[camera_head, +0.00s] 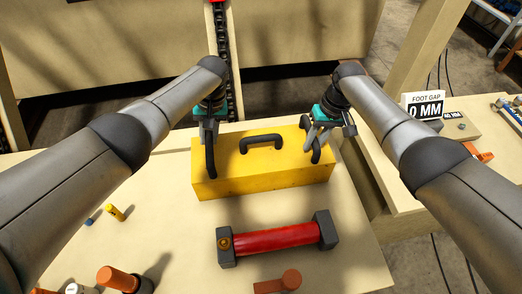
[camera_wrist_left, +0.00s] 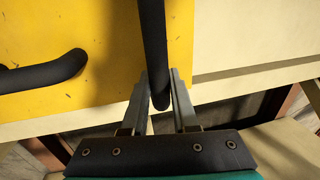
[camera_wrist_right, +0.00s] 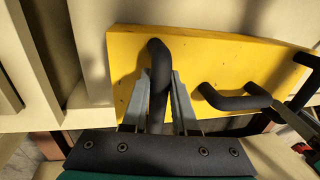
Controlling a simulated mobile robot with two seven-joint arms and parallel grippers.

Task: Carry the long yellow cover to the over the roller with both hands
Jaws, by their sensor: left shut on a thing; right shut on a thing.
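The long yellow cover (camera_head: 265,181) lies on the pale table behind the red roller (camera_head: 275,239). It has a black handle near each end and another black handle (camera_head: 261,141) in the middle of its top. My left gripper (camera_head: 209,135) is shut on the cover's left handle (camera_wrist_left: 154,45). My right gripper (camera_head: 314,140) is shut on the right handle (camera_wrist_right: 157,75). The roller sits between two dark end blocks in front of the cover. Whether the cover touches the table is hard to tell.
Orange and white parts (camera_head: 118,278) stand at the front left, and an orange piece (camera_head: 283,282) lies before the roller. Small yellow and blue pegs (camera_head: 116,212) lie at left. A "FOOT GAP 0 MM" sign (camera_head: 424,107) stands on the right-hand bench. A dark chain (camera_head: 222,60) hangs behind.

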